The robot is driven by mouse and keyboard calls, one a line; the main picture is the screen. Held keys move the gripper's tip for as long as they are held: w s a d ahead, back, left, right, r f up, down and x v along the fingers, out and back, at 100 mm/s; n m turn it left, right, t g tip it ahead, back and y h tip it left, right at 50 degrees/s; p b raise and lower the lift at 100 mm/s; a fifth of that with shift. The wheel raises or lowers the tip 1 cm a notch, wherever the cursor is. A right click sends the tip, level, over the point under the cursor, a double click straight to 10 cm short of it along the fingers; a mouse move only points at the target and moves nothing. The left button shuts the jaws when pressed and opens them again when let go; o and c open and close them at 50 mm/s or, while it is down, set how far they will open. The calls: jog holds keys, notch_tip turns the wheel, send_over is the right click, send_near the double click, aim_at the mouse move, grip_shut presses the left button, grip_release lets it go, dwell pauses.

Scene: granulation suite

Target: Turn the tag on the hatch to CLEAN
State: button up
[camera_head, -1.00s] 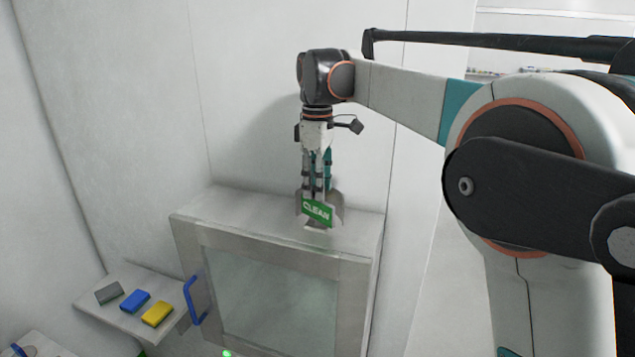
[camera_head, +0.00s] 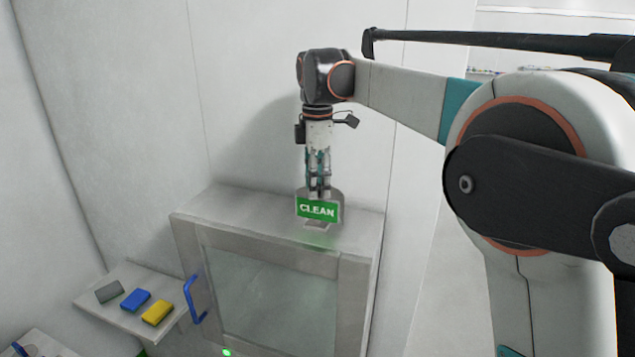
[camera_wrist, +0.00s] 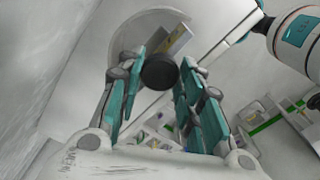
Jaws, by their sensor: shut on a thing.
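The tag (camera_head: 318,208) stands on top of the hatch (camera_head: 270,254), with a green face reading CLEAN turned squarely to the head camera. A rounded grey plate shows behind the tag. My gripper (camera_head: 319,190) points straight down from above and is shut on the tag at its upper part. In the wrist view a dark round knob (camera_wrist: 159,71) sits between my teal-padded fingers, with the grey plate (camera_wrist: 128,33) beyond it. The exact finger contact is partly hidden.
The hatch has a glass front and a blue handle (camera_head: 193,300) at its left. A shelf (camera_head: 108,318) at the lower left holds a grey, a blue and a yellow block. A green light (camera_head: 227,352) glows below the glass. The wall stands close behind.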

jog(key=o, duration=1.1)
jog(key=shift+c, duration=0.2)
notch_tip(320, 180, up, 12)
jog(key=shift+f, duration=0.1)
jog(key=s+d+f+m+t+b, duration=0.2)
jog(key=s+d+f+m+b, duration=0.45)
jog(key=f, duration=0.45)
jog(key=s+d+f+m+t+b, duration=0.2)
jog(key=s+d+f+m+b, duration=0.3)
jog(key=s+f+b, duration=0.45)
jog(key=s+d+f+m+t+b, duration=0.1)
jog(key=s+f+b, duration=0.3)
jog(key=f, duration=0.6)
jog(key=s+d+f+m+t+b, duration=0.1)
jog(key=s+d+f+m+b, duration=0.3)
jog(key=f, duration=0.7)
jog(key=s+d+f+m+t+b, duration=0.1)
jog(key=s+f+b, duration=0.4)
jog(key=f, duration=0.6)
jog(key=s+d+m, duration=0.1)
jog(key=s+m, duration=0.1)
jog(key=shift+s+d, duration=0.35)
jog(key=shift+d, duration=0.05)
